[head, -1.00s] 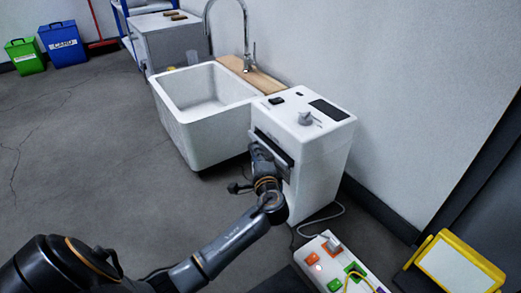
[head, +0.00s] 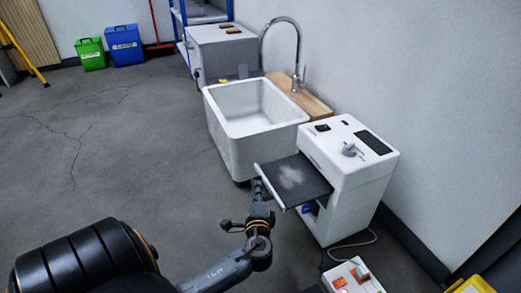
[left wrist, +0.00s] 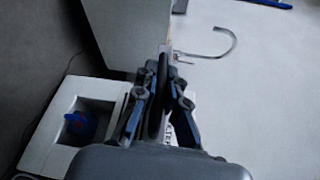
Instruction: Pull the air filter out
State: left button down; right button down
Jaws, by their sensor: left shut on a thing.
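The air filter (head: 292,180) is a flat dark panel with a pale dusty patch and a light front edge. In the head view it sticks well out of the front of the white machine (head: 360,160), roughly level, with its rear end at the slot. I cannot see whether its rear edge is still inside. My left gripper (head: 258,191) is shut on the filter's front edge. In the left wrist view, the fingers of my left gripper (left wrist: 162,85) close on a thin edge. My right gripper is not in view.
A blue object (head: 311,207) sits in an opening below the filter. A white sink (head: 238,150) stands behind the machine. The floor to the left is free.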

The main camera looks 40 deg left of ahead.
pick_arm(q)
jog(key=c, duration=1.4)
grip_release()
jog(key=shift+d, duration=0.1)
jog(key=v, duration=1.2)
jog(key=shift+f, duration=0.1)
